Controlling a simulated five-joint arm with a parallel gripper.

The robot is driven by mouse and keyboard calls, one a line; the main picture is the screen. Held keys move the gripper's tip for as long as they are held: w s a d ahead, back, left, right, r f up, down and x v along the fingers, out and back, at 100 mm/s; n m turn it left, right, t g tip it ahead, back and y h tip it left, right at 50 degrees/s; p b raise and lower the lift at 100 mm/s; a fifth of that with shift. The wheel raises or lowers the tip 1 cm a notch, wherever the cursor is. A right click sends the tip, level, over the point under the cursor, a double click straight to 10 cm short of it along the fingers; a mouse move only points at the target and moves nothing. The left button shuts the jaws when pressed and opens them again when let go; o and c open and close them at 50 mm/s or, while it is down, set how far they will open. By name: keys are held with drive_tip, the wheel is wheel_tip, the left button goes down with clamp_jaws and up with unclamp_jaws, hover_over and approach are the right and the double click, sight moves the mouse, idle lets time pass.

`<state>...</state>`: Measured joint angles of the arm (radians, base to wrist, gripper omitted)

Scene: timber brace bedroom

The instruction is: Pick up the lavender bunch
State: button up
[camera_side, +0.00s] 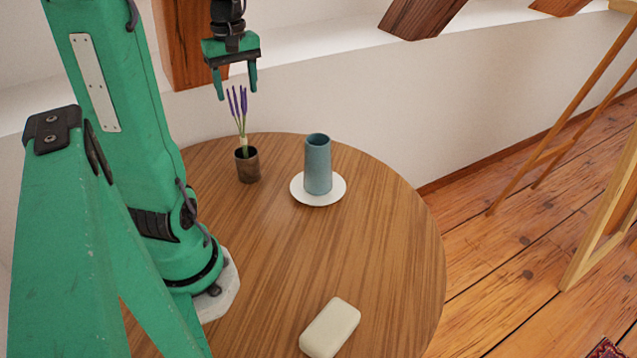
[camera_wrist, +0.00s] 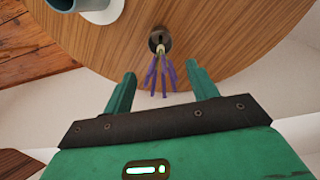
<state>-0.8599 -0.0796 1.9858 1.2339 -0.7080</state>
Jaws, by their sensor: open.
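The lavender bunch (camera_side: 240,112) has purple heads on thin stems with a pale wrap, and stands upright in a small dark cup (camera_side: 247,164) on the round table. My gripper (camera_side: 238,84) is open and empty, pointing down, with its fingertips close to the height of the flower heads in the side view. In the wrist view the lavender (camera_wrist: 158,74) shows between and beyond the two fingers of my gripper (camera_wrist: 160,82), with the cup (camera_wrist: 159,40) behind it. Neither finger visibly grips the stems.
A blue-grey vase (camera_side: 318,164) stands on a white saucer (camera_side: 332,197) to the right of the cup. A cream block (camera_side: 330,328) lies near the front of the wooden table (camera_side: 390,240). A white wall (camera_side: 350,100) rises behind the table. The table's middle is clear.

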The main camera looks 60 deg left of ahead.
sight(243, 122)
drive_tip(key=shift+f, duration=1.2)
drive_tip(key=shift+f, duration=0.1)
drive_tip(key=shift+w+a+f, duration=0.1)
drive_tip(key=shift+w+f, duration=0.05)
drive_tip(key=shift+f, duration=2.35)
drive_tip(key=shift+c, duration=0.2)
drive_tip(key=c, duration=1.1)
drive_tip(key=shift+r, duration=0.1)
